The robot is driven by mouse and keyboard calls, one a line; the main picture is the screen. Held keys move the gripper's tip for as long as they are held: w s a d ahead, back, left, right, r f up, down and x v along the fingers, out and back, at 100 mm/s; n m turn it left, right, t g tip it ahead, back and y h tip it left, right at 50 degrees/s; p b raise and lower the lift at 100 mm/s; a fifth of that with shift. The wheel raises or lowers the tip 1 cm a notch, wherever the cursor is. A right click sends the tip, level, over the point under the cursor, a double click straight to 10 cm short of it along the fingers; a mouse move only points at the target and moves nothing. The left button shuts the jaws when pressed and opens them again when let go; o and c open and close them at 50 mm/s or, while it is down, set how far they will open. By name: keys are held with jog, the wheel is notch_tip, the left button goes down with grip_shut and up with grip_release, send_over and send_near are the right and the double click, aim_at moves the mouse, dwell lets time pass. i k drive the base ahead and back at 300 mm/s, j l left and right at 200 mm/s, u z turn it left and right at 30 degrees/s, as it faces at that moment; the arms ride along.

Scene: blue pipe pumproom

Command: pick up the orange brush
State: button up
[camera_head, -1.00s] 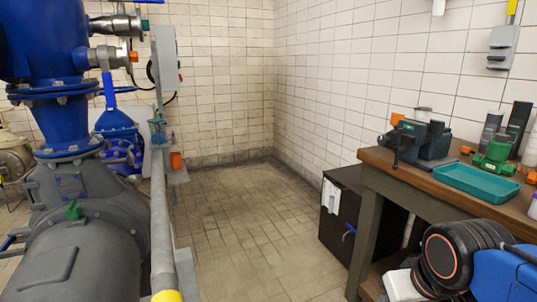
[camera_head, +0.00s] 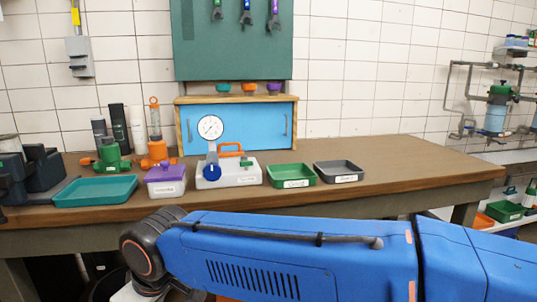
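I cannot make out an orange brush for certain in the head view. An upright orange item (camera_head: 156,148) with a tall shaft and a ring on top stands at the left of the workbench (camera_head: 400,160); its shape looks more like a tool or fitting than a brush. My blue arm lies across the lower front, before the bench. My gripper does not show; only a dark joint with an orange ring is seen at the arm's left end.
From left to right, the bench holds a dark vise (camera_head: 30,172), teal tray (camera_head: 95,190), green fitting (camera_head: 110,155), purple-topped box (camera_head: 166,180), pressure gauge unit (camera_head: 228,172), green bin (camera_head: 291,175) and grey bin (camera_head: 338,172). The bench's right side is clear. Shelves (camera_head: 510,160) stand at far right.

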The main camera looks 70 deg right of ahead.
aim_at(223, 154)
jog(key=z, duration=1.5)
